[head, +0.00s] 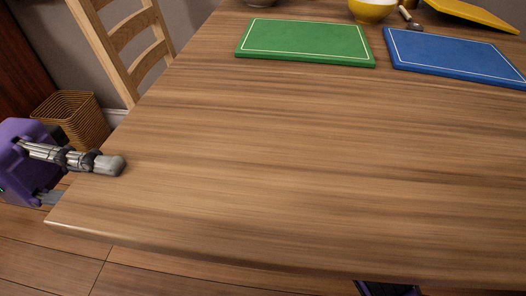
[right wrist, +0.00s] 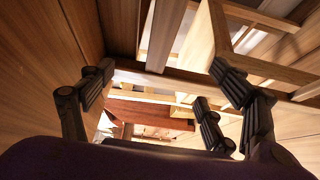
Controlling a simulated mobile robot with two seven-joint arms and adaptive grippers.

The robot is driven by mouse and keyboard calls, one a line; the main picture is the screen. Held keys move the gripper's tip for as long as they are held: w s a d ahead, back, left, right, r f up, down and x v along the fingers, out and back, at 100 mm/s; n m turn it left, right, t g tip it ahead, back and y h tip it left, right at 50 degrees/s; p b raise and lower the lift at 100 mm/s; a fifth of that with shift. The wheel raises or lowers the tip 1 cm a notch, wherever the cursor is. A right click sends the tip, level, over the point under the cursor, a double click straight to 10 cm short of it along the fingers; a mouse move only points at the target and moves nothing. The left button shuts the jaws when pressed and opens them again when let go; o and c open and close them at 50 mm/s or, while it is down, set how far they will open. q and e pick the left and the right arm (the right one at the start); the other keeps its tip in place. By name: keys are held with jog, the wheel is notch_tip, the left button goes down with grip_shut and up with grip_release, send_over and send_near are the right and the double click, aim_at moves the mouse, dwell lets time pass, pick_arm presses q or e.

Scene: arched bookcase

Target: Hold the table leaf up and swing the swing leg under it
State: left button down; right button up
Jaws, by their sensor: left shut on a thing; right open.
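The table leaf (head: 290,190) is the near part of the brown wooden top in the head view. It looks level, and I see no clear seam to the rest. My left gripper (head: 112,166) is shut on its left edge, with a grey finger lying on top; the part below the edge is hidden. My right gripper (right wrist: 163,82) is open below the top, its dark fingers spread with nothing clearly between them. Pale wooden bars (right wrist: 166,30) of the table's frame show ahead of it. I cannot tell which bar is the swing leg.
A green board (head: 306,42) and a blue board (head: 455,57) lie at the back of the top, with a yellow bowl (head: 372,9) behind. A wooden chair (head: 128,42) and a wicker basket (head: 75,117) stand beyond the left edge. The near top is clear.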

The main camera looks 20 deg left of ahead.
jog(key=x, duration=1.2)
jog(key=c, duration=1.9)
jog(key=shift+s, duration=0.15)
